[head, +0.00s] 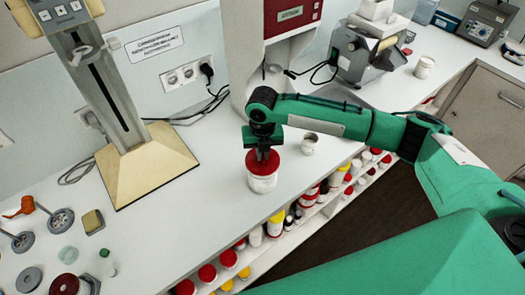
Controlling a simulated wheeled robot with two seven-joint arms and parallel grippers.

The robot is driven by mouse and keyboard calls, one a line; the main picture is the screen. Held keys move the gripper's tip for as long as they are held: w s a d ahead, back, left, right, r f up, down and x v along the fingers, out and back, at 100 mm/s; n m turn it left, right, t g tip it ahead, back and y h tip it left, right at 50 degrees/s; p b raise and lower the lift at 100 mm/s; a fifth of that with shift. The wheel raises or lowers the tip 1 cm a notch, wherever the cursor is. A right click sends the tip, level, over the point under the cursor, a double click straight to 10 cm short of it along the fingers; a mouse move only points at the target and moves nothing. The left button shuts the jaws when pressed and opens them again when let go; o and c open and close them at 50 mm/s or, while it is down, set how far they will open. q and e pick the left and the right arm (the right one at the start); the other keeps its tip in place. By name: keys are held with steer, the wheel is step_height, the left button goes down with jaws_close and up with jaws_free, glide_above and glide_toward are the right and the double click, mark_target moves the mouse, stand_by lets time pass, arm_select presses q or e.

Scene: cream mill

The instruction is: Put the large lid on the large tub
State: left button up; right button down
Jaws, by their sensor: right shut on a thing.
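The large tub (263,184) is white with a printed label and stands upright on the white counter near its front edge. The red large lid (251,164) is at the top of the tub, looking level and over its mouth. I cannot tell whether it is fully seated. My right gripper (263,154) points down from above and is shut on the lid. Its fingers hide part of the lid's top. My left gripper is not in view.
A smaller white tub (309,145) stands right of the large tub. A stand with a cream base (145,168) is at left. Small parts, including a grey disc (29,279), lie at lower left. Shelves of red-lidded jars (207,273) run below the counter edge.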

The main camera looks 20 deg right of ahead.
steer(key=c, duration=1.5)
jaws_free()
steer(key=shift+o, duration=0.6)
steer(key=o, duration=0.4)
steer(key=shift+r, duration=0.1)
steer(key=shift+r+p, duration=2.2)
